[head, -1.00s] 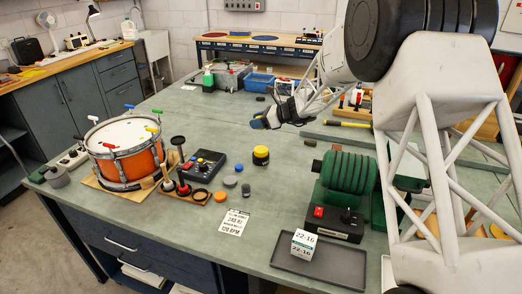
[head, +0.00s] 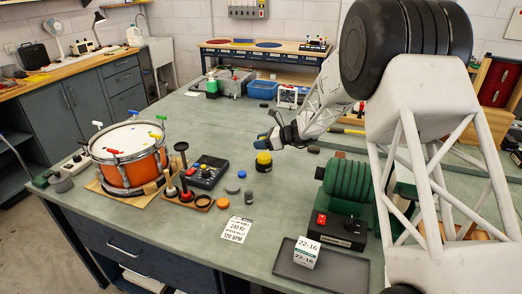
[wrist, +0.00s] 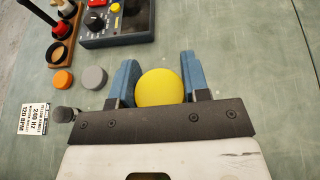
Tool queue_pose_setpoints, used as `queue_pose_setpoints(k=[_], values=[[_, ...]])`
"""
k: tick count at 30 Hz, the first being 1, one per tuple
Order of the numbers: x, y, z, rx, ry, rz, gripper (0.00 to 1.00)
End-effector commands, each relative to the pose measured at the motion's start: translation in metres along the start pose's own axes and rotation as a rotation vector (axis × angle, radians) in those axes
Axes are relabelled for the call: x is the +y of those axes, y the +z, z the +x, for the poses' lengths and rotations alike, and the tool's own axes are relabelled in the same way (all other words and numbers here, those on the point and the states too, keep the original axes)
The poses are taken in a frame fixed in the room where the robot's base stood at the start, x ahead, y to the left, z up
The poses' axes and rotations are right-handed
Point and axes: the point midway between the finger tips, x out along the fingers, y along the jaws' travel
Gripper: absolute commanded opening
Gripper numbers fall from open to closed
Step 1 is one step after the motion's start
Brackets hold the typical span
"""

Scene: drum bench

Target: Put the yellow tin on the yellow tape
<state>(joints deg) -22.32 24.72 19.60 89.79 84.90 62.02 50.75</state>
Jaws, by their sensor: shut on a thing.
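The yellow tin (head: 264,157) is a short cylinder with a yellow top and a dark lower part. It stands upright on the green bench top, right of the black control box. My gripper (head: 266,143) is down at the tin and shut on it. In the wrist view the round yellow lid (wrist: 160,87) lies between my two blue fingers. The orange drum (head: 130,169) stands at the left with small coloured pieces around its rim. I cannot tell for certain which mark is the yellow tape.
The black control box (head: 206,171) and a wooden rack with plungers (head: 184,193) stand left of the tin. Grey and orange discs (head: 222,203) lie in front. A green machine (head: 345,190) and a dark tray (head: 285,262) are at the right. Bench behind the tin is fairly clear.

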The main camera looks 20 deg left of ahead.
Motion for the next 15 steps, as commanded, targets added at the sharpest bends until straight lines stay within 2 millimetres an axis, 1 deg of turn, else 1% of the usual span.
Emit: queue_pose_setpoints(k=[5,15], values=[[0.000,-0.003,0.001,0.000,0.000,0.001,0.19],[0.000,-0.032,0.013,0.000,0.000,-0.001,0.19]])
